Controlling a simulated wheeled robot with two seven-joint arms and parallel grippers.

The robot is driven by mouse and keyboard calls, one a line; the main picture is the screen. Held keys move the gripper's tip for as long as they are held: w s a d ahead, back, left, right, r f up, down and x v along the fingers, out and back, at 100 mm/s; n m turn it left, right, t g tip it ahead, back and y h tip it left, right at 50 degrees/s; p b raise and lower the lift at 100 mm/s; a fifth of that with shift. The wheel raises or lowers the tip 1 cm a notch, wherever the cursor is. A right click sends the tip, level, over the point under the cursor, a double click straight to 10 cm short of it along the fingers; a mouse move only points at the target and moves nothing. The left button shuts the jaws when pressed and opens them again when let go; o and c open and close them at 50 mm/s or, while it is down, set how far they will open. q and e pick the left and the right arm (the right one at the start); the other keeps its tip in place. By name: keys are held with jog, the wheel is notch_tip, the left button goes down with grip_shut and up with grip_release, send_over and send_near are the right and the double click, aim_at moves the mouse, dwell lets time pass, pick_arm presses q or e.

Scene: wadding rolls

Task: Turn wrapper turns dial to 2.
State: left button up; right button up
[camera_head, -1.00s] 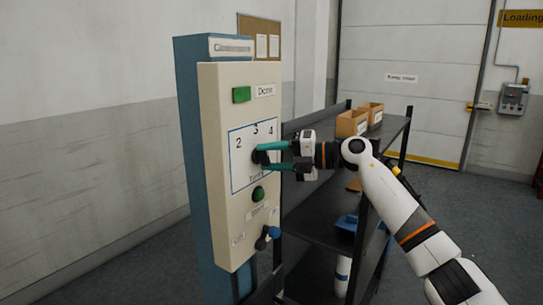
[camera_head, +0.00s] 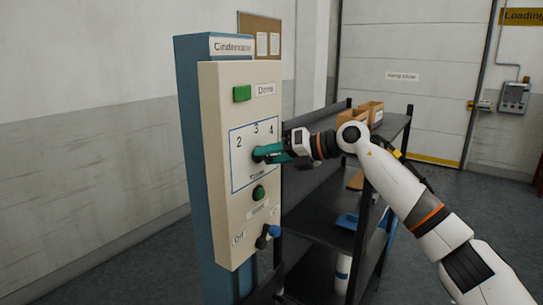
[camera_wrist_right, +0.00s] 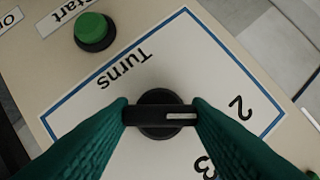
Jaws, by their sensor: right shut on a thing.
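The turns dial (camera_head: 257,155) is a dark knob on the cream panel (camera_head: 228,215), inside a blue-outlined label with the numbers 2, 3 and 4 above it. My right gripper (camera_head: 265,154) is shut on the dial, its teal fingers reaching in from the right. In the right wrist view the dial's black bar (camera_wrist_right: 160,116) lies between the two fingertips. Its white mark (camera_wrist_right: 182,116) points right, roughly toward the number 2 (camera_wrist_right: 240,107); the 3 (camera_wrist_right: 205,167) sits lower. My left gripper is not in view.
A green start button (camera_head: 258,193) sits below the dial, with a blue-tipped switch (camera_head: 273,231) lower down. A green block (camera_head: 242,94) marked Done is above. A dark shelf (camera_head: 318,215) with cardboard boxes (camera_head: 371,110) stands to the right, behind my arm.

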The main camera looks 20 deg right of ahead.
jog(key=shift+f, duration=0.15)
jog(key=o, duration=1)
jog(key=shift+b+v, duration=1.85)
jog(key=shift+v, duration=4.2)
